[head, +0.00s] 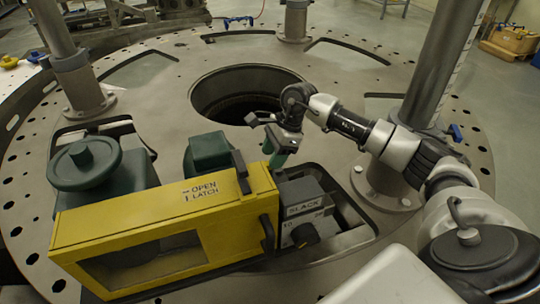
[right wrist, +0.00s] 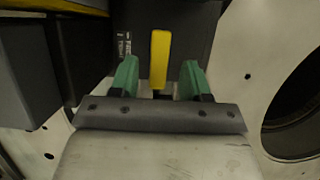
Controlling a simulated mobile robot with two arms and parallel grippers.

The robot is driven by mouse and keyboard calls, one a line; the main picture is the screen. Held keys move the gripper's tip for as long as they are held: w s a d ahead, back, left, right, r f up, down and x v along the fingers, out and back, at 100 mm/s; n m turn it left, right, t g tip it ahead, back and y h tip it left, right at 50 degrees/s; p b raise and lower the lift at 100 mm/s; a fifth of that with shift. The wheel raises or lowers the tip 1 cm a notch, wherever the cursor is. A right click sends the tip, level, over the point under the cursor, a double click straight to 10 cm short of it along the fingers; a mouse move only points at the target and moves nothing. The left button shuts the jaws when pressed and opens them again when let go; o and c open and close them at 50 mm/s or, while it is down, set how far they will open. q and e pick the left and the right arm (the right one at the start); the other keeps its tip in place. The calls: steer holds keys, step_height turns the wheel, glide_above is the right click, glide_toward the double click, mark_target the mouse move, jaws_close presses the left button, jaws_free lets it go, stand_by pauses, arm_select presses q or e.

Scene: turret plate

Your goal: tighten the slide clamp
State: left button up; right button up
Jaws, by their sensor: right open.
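My right gripper (head: 277,148) is over the plate, just behind the right end of a yellow housing (head: 150,225) marked "OPEN" and "LATCH". In the right wrist view its two green fingers (right wrist: 160,80) are open, one on each side of an upright yellow lever (right wrist: 159,58). Gaps show on both sides, so the fingers look apart from it. The lever stands in front of a dark block (right wrist: 195,30) with small white lettering. I cannot tell for certain whether this lever is the slide clamp's. A grey box (head: 311,205) with a dark knob reads like "SLACK". My left gripper is not in view.
The turret plate (head: 150,100) has a large round hole (head: 235,92) behind the housing. A green handwheel (head: 85,162) and a green block (head: 208,152) stand beside the housing. A thick post (head: 435,75) rises at the right, close to my right arm.

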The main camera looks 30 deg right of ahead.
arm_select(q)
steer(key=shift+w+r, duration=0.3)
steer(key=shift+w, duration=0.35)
arm_select(e)
steer(key=shift+x, duration=1.05)
jaws_close()
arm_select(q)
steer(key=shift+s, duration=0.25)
